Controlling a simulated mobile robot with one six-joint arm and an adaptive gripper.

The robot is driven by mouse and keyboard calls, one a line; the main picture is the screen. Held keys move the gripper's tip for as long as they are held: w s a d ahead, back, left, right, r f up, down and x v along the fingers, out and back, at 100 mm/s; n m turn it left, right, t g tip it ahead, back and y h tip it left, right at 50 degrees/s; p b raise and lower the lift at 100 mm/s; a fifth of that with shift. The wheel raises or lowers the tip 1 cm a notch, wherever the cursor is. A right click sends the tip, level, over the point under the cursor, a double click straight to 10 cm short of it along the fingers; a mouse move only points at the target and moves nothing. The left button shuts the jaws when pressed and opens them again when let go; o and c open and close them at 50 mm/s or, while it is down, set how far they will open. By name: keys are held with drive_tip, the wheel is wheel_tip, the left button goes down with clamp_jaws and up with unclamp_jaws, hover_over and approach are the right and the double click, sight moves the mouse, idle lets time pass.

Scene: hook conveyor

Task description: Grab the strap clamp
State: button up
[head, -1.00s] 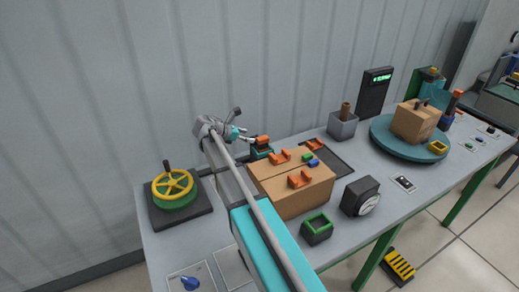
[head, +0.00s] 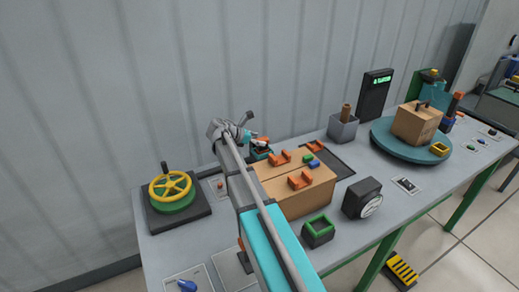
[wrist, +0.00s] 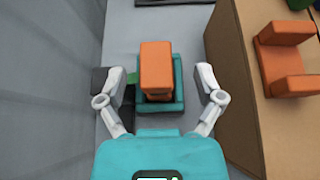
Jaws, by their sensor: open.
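An orange block-like piece (wrist: 156,66), which I take for the strap clamp, stands in a square teal holder (wrist: 178,100) behind the cardboard box. In the head view the orange piece (head: 262,141) is small and close to my gripper (head: 250,134). In the wrist view my gripper (wrist: 156,78) is open, one finger on each side of the orange piece, with a visible gap on both sides. The fingers do not appear to touch it. The lower part of the piece is hidden beneath its top. How far above it the fingertips are, I cannot tell.
The cardboard box (head: 300,197) stands close on the right, with orange U-shaped brackets (head: 300,180) on top. The corrugated wall (wrist: 45,80) is close on the left. A yellow handwheel (head: 171,186) is at the table's left end. A grey cup (head: 342,128) stands farther right.

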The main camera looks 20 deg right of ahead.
sight(261, 139)
drive_tip(key=x, duration=0.1)
drive_tip(key=b+x, duration=0.1)
drive_tip(key=x, duration=0.1)
drive_tip(key=shift+w+f, duration=0.2)
drive_tip(key=shift+w, duration=0.05)
drive_tip(key=shift+d+f+b, duration=0.1)
drive_tip(key=shift+d+b, duration=0.3)
drive_tip(key=shift+d, duration=0.15)
drive_tip(key=shift+c, duration=0.3)
clamp_jaws()
